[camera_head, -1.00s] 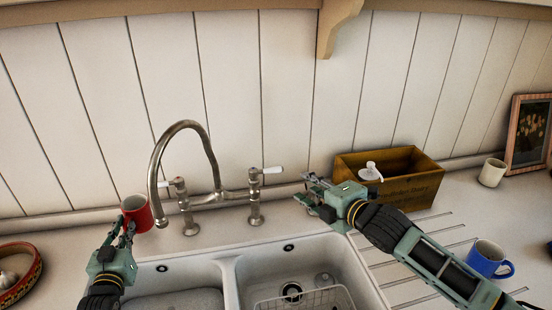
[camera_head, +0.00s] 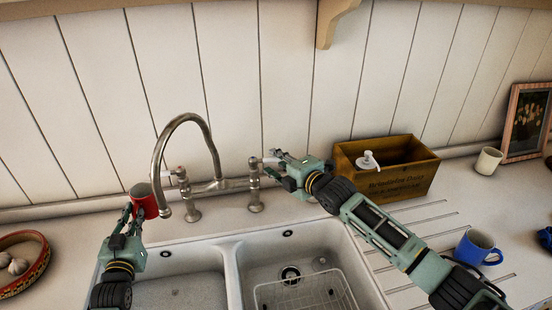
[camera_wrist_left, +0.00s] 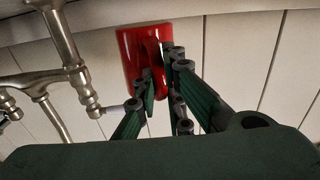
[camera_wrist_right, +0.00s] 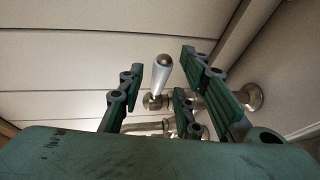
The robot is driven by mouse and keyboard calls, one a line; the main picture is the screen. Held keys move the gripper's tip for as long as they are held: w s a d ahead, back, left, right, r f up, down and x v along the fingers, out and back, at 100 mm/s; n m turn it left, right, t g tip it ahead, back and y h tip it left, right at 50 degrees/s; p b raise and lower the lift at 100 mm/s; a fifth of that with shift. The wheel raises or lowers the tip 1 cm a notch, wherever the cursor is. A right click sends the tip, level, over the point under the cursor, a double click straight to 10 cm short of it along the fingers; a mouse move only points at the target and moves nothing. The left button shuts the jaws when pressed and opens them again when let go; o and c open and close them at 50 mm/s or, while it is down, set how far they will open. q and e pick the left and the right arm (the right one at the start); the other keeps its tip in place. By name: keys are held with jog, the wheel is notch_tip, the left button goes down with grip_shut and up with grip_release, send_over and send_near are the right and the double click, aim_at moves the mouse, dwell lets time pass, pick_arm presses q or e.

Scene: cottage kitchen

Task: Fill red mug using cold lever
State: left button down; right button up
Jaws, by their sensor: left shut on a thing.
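The red mug (camera_head: 146,199) is just left of the spout's end in the head view. My left gripper (camera_head: 131,214) is shut on it at its handle side. The mug also shows in the left wrist view (camera_wrist_left: 129,60), with my fingers at its handle; its inside is hidden. The metal tap (camera_head: 208,132) has two levers with white handles. My right gripper (camera_head: 278,160) is open at the right lever. In the right wrist view, that lever's white handle (camera_wrist_right: 160,73) stands between my spread fingers. The left lever (camera_head: 176,172) is beside the spout. I see no water running.
The double white sink (camera_head: 232,262) lies below the tap, with a wire rack (camera_head: 290,296) in its right basin. A wooden box (camera_head: 412,182) with a soap pump stands right of my right gripper. A blue mug (camera_head: 474,248) and white cup (camera_head: 489,161) stand further right. A bowl (camera_head: 36,262) is left.

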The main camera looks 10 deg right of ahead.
jog(key=shift+w+a+f, duration=0.15)
jog(key=shift+w, duration=0.35)
jog(key=shift+c, duration=0.4)
grip_shut()
